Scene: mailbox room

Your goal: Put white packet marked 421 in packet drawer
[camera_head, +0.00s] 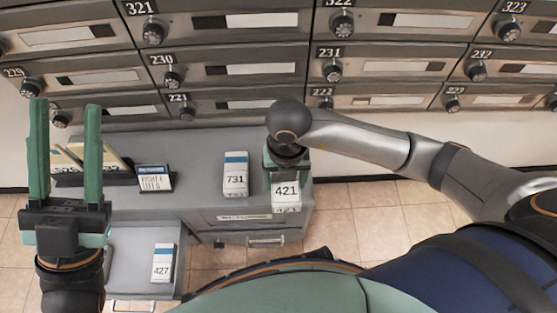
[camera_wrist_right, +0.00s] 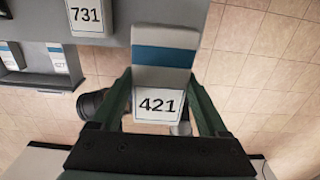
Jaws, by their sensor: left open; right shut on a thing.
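The white packet marked 421 (camera_head: 286,190) is held upright in my right gripper (camera_head: 286,160), at the right end of the grey desk in the head view. In the right wrist view the packet (camera_wrist_right: 163,60), with a blue stripe, sits between the two green fingers of the right gripper (camera_wrist_right: 165,95). My left gripper (camera_head: 65,108) is open and empty at the left. An open drawer (camera_head: 125,268) at the lower left holds a white packet marked 427 (camera_head: 162,262). A closed drawer front (camera_head: 285,222) with a label and handle is below the held packet.
A white packet marked 731 (camera_head: 235,174) stands on the desk (camera_head: 200,150). A dark holder with envelopes (camera_head: 75,160) and a small sign (camera_head: 155,178) are at the desk's left. Metal mailboxes (camera_head: 240,75) line the wall behind. Tiled floor (camera_head: 370,210) lies right of the desk.

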